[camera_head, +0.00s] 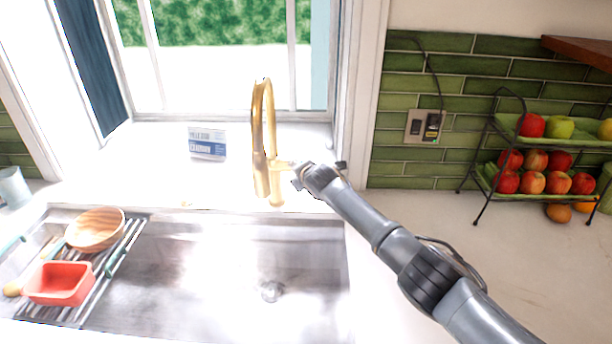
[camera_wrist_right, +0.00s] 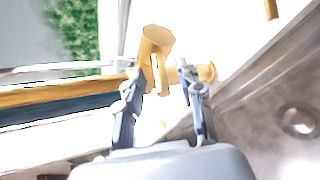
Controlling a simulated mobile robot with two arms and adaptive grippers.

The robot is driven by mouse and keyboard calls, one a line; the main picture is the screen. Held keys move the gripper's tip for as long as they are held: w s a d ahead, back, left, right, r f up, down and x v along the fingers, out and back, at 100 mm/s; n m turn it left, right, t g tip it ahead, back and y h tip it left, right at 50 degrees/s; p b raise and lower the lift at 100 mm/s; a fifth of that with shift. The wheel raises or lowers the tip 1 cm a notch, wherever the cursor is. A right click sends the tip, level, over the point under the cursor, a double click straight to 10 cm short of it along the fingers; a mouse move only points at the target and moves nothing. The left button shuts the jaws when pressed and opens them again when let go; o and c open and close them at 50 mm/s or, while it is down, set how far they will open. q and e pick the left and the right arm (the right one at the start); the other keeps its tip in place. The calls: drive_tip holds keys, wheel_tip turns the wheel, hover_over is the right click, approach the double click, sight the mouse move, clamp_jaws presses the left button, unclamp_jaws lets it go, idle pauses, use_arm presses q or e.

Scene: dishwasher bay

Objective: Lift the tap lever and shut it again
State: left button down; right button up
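The gold tap (camera_head: 264,135) stands behind the sink, with its tall neck arching up and over. A short gold lever (camera_head: 284,164) sticks out from its right side. My right gripper (camera_head: 300,178) is at the tap's right side, close to the lever. In the right wrist view its two fingers (camera_wrist_right: 160,75) are apart, with gold tap parts (camera_wrist_right: 157,42) between and just beyond their tips. I cannot tell whether a finger touches the lever. No running water is visible. My left gripper is not in view.
The steel sink (camera_head: 200,275) lies in front of the tap, with a rack holding a wooden bowl (camera_head: 95,230) and a red tub (camera_head: 60,284) at left. A blue-and-white box (camera_head: 207,143) stands on the sill. A fruit stand (camera_head: 540,170) is at right.

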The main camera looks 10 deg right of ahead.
drive_tip(key=v, duration=1)
drive_tip(key=shift+s, duration=0.35)
